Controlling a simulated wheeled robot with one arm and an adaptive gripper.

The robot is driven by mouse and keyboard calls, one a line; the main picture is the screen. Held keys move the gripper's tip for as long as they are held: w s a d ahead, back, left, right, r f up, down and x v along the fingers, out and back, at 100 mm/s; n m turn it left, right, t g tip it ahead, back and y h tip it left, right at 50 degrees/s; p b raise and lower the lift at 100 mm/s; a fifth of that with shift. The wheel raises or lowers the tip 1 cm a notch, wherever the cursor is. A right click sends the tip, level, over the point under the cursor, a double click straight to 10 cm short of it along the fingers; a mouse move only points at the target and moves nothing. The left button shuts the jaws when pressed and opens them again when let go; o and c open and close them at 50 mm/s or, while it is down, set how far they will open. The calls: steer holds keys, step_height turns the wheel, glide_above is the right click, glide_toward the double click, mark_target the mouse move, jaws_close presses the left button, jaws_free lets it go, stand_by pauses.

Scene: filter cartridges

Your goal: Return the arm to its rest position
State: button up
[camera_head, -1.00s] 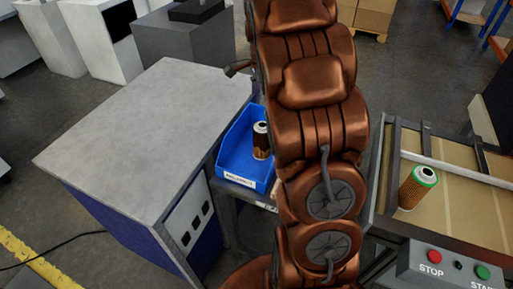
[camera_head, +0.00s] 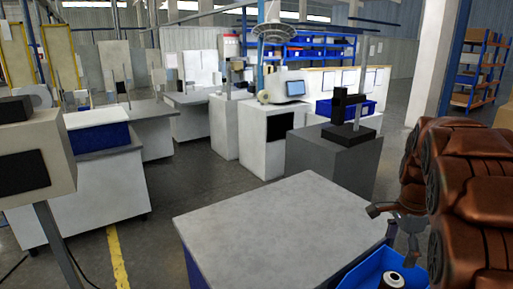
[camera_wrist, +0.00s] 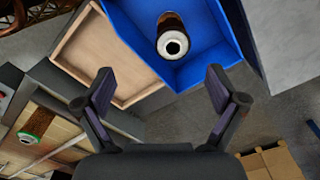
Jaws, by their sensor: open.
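My gripper (camera_head: 398,217) is at the right in the head view, beside my copper-coloured arm and above the blue bin (camera_head: 352,280). In the wrist view my gripper (camera_wrist: 160,88) has its two fingers spread wide with nothing between them. The blue bin (camera_wrist: 215,52) lies beyond the fingertips. A brown cartridge with a white-and-black end (camera_head: 391,281) stands in the bin. This cartridge (camera_wrist: 173,40) shows end-on in the wrist view, apart from the fingers.
A grey-topped cabinet (camera_head: 280,225) stands left of the bin. A dark grey pedestal (camera_head: 335,160) is behind it. In the wrist view, a shallow wooden tray (camera_wrist: 85,50) lies beside the bin, and a green-ringed cartridge (camera_wrist: 38,122) is at left. Cardboard boxes (camera_wrist: 270,163) are lower right.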

steer(key=s+a+n, duration=0.9)
steer(key=s+a, duration=0.4)
steer(key=s+a+f+n, duration=0.1)
steer(key=s+a+n, duration=0.3)
steer(key=s, duration=0.4)
steer(key=s+a+f+n+g, duration=0.1)
steer(key=s+a+f+n, duration=0.1)
steer(key=s+n, duration=0.4)
steer(key=shift+s+a+f+g, duration=0.25)
steer(key=shift+s+a+g, duration=0.05)
steer(key=shift+s+a, duration=0.6)
